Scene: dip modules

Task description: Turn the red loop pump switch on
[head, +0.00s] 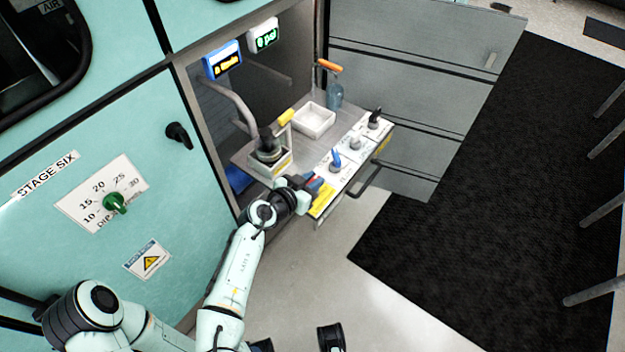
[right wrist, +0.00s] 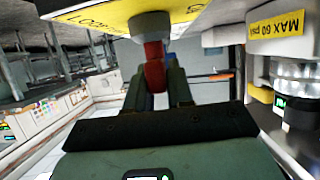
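The red loop pump switch (right wrist: 154,66) shows in the right wrist view, hanging from its pale round base (right wrist: 150,24) beside the yellow "LOOP" label (right wrist: 95,17). My right gripper (right wrist: 157,82) has its fingers close on both sides of the red handle, with no clear gap, and appears shut on it. In the head view the red switch (head: 316,184) is partly hidden by my right gripper (head: 308,189), at the near end of the white switch panel (head: 344,168). I cannot make out my left gripper.
A blue switch (head: 336,159), a white switch (head: 355,140) and a black switch (head: 374,118) stand farther along the panel. A black handle (head: 368,181) sticks out from its front. A white tray (head: 314,120) lies behind.

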